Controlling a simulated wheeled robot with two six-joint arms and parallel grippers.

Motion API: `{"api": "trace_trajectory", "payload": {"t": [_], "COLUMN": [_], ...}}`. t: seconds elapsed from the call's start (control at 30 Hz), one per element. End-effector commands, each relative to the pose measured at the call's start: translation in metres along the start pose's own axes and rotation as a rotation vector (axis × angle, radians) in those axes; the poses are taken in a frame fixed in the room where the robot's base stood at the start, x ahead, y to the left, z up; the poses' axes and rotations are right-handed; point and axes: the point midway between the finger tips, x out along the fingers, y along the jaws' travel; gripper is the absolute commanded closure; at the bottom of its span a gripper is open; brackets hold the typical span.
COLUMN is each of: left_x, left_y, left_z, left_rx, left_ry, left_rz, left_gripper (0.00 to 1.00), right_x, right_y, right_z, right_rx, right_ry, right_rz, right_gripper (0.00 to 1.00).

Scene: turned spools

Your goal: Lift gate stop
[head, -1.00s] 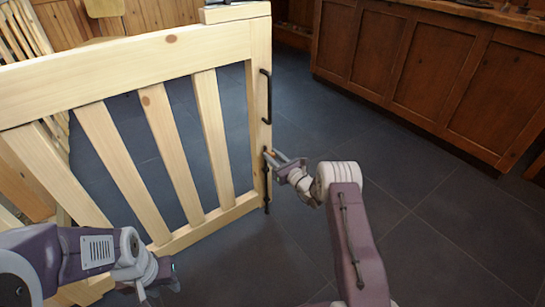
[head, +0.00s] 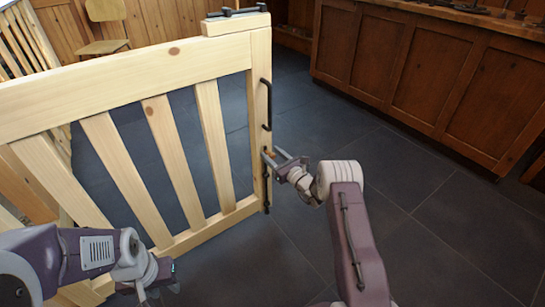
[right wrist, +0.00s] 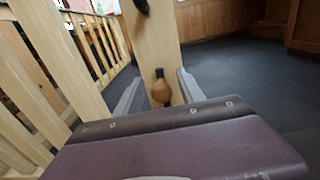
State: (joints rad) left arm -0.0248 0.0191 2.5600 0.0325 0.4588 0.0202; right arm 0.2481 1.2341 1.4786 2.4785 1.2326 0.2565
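A pale wooden gate (head: 140,70) with upright slats fills the left of the head view. On its end post hang a black handle (head: 267,103) and, below it, a dark rod that looks like the gate stop (head: 267,192). My right gripper (head: 271,160) is at the post by the rod's upper end. In the right wrist view, a brown wooden knob (right wrist: 161,90) on the post sits between its two open fingers, with gaps visible on both sides. My left gripper (head: 150,288) is low at the left, apart from the post; its fingers are unclear.
Wooden cabinets (head: 420,75) stand along the back right. A chair (head: 104,30) is behind the gate at the upper left. The dark tiled floor (head: 400,200) right of the gate is clear.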

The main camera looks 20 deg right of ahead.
Motion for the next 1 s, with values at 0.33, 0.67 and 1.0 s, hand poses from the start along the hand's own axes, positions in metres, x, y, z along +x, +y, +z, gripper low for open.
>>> {"api": "trace_trajectory", "payload": {"t": [0.33, 0.67, 1.0], "left_x": [-0.006, -0.048, -0.051], "left_y": [0.0, 0.001, 0.001], "left_z": [-0.001, -0.005, -0.005], "left_rx": [0.0, 0.0, 0.0], "left_ry": [0.0, 0.0, 0.0], "left_rz": [0.0, 0.0, 0.0], "left_gripper": [0.64, 0.64, 0.64], "right_x": [-0.006, -0.074, -0.091], "right_y": [-0.001, -0.001, 0.0], "right_z": [0.0, 0.003, -0.002], "right_rx": [0.003, 0.005, 0.002], "right_ry": [0.008, 0.009, 0.004], "right_rz": [-0.002, -0.004, 0.0], "right_gripper": [0.54, 0.54, 0.54]}}
